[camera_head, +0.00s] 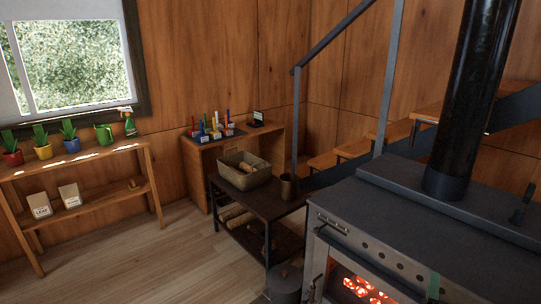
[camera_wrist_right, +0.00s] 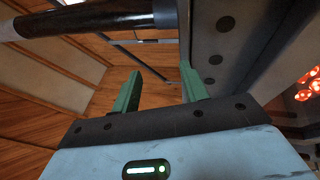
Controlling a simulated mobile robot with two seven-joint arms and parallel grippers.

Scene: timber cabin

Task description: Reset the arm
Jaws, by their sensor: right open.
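My right gripper shows in the wrist view (camera_wrist_right: 160,88) with its two green fingers spread apart and nothing between them. In the head view only a green fingertip of the right gripper (camera_head: 433,286) shows at the bottom edge, in front of the stove. The rest of that arm is out of the head view. The dark stove (camera_head: 400,206) fills the right of the head view, with glowing embers (camera_head: 364,289) behind its front. In the wrist view the stove's grey front with round holes (camera_wrist_right: 222,50) lies close beside the right finger. My left gripper is not in view.
A black stovepipe (camera_head: 465,95) rises from the stove. A lidded pot (camera_head: 284,284) stands on the floor. A plant shelf (camera_head: 95,157) is at left. Floor (camera_head: 150,265) is clear at lower left.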

